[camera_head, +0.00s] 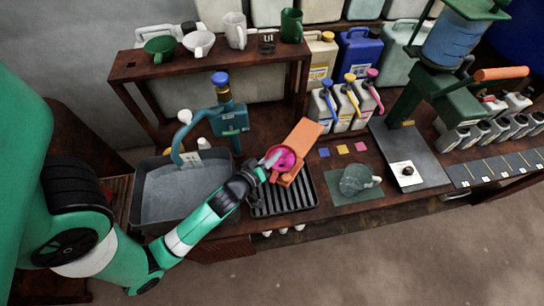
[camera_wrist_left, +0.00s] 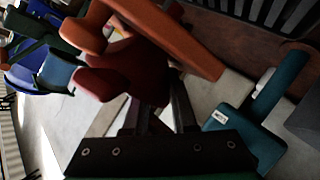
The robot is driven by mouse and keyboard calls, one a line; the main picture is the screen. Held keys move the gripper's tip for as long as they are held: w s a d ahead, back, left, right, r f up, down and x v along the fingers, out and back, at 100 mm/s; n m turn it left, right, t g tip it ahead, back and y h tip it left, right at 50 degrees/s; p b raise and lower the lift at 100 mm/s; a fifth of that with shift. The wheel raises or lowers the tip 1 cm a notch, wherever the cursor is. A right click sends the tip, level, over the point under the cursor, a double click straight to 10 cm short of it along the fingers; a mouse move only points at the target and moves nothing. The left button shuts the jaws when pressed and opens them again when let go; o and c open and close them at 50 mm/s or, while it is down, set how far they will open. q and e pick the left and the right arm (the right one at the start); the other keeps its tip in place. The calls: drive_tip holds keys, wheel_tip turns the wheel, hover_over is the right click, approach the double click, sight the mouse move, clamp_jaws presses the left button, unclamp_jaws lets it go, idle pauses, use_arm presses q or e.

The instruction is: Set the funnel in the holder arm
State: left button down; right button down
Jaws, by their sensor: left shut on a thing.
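The pink funnel (camera_head: 284,155) is at the end of my left gripper (camera_head: 268,167), over the front of the orange holder arm (camera_head: 301,136) in the head view. My left gripper is shut on it. In the left wrist view, the fingers (camera_wrist_left: 160,105) reach the funnel's dark red body (camera_wrist_left: 140,65). The orange holder arm (camera_wrist_left: 175,35) runs close beside it there. The funnel overlaps the holder's front end, and I cannot tell whether it sits in it or is just above. My right gripper is not in view.
A black slatted tray (camera_head: 290,205) lies below the holder arm. A grey sink (camera_head: 180,193) with a green-blue tap (camera_head: 232,118) is to the left. A glass vessel (camera_head: 357,180) stands on a green mat to the right. Jugs with coloured pumps (camera_head: 345,108) stand behind.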

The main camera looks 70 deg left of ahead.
use_arm(q)
drive_tip(key=shift+d+f, duration=0.25)
drive_tip(key=shift+f, duration=0.15)
idle(0.3)
drive_tip(key=c, duration=0.6)
unclamp_jaws()
drive_tip(key=shift+c, duration=0.2)
drive_tip(key=shift+s+d+r, duration=0.1)
drive_tip(key=shift+d+r, duration=0.05)
drive_tip(key=v, duration=1.1)
drive_tip(key=shift+r+b, duration=0.45)
